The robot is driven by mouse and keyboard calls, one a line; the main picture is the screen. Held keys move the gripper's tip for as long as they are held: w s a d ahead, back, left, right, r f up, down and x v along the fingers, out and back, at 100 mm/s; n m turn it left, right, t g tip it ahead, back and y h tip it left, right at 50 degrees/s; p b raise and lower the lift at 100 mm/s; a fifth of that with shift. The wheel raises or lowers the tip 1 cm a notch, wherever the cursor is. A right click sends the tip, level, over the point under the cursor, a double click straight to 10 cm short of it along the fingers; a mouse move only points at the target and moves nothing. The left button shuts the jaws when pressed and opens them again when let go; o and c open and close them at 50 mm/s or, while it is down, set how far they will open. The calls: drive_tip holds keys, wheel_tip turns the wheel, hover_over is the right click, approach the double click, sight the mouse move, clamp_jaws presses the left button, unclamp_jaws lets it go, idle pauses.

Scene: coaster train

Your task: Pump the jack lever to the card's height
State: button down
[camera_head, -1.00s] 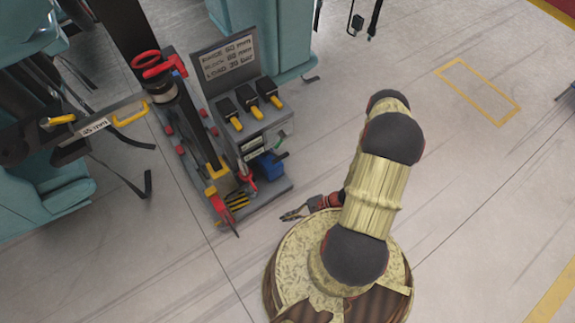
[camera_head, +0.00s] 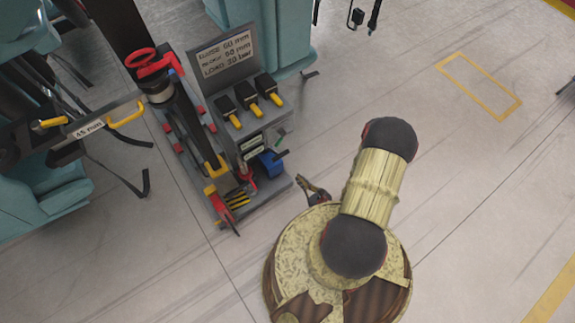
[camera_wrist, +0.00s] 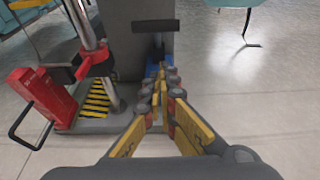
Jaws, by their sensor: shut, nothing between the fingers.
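The jack stand (camera_head: 245,205) has a grey base and a card (camera_head: 227,57) on its back plate. My gripper (camera_head: 304,181) is shut and empty, just right of the stand's front right corner. In the wrist view its fingers (camera_wrist: 163,78) meet ahead; contact with the bar cannot be told.
Several yellow-handled black pieces (camera_head: 248,97) sit below the card. A red clamp (camera_wrist: 92,58) on a silver post and a red block (camera_wrist: 42,100) stand left in the wrist view. A 45 mm tag (camera_head: 89,129) hangs at left. Floor to the right is clear.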

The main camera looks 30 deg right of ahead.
drive_tip(key=w+b, duration=0.3)
drive_tip(key=w, duration=0.7)
drive_tip(key=shift+a+f, duration=0.2)
drive_tip(key=shift+r, duration=0.1)
